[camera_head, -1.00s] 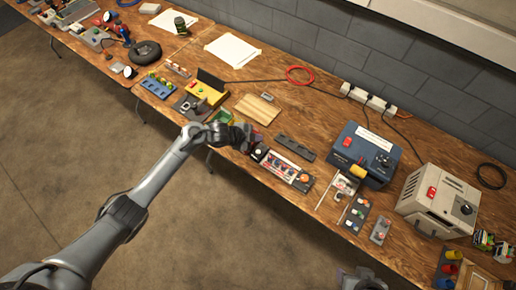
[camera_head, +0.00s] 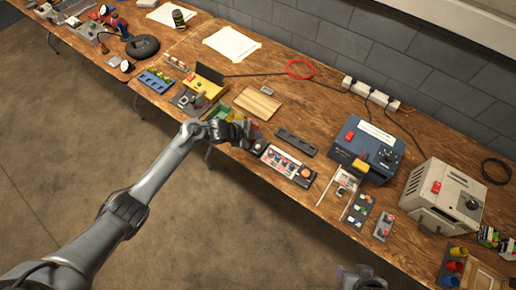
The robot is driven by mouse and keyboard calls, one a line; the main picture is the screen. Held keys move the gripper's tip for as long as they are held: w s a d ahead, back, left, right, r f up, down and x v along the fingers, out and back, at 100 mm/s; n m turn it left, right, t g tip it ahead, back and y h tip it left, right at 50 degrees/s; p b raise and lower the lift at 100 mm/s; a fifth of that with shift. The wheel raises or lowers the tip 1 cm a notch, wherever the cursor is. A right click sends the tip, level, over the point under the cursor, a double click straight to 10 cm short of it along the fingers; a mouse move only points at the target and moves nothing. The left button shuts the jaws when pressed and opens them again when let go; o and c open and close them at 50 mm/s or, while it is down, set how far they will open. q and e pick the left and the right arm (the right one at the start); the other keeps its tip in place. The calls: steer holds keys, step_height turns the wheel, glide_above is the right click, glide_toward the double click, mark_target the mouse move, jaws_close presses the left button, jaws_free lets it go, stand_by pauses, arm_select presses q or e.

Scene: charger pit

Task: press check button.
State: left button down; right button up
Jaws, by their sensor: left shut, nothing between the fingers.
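A flat control panel (camera_head: 284,161) with a row of small buttons or dials lies near the table's front edge, right of centre. An orange-red round button (camera_head: 305,173) sits at its right end. I cannot read which control is the check button. My left gripper (camera_head: 256,145) is shut and empty at the panel's left end. It partly hides that end, and I cannot tell whether it touches it. My right gripper is not in view; only a grey piece of my body shows at the bottom edge.
A blue charger box (camera_head: 368,150) and a beige box (camera_head: 443,197) stand to the right. A dark bar (camera_head: 296,143) lies behind the panel, and a wooden board (camera_head: 257,103) behind the gripper. Small button blocks (camera_head: 358,211) lie at the front right. A red cable ring (camera_head: 300,69) lies at the back.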

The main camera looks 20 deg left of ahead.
mark_target(256, 148)
arm_select(q)
step_height(256, 148, down, 4)
steer(key=b, duration=0.3)
steer(key=shift+f+b, duration=0.55)
steer(key=shift+f, duration=0.35)
stand_by(1.0)
steer(key=shift+f, duration=0.1)
steer(key=shift+f, duration=0.3)
stand_by(0.4)
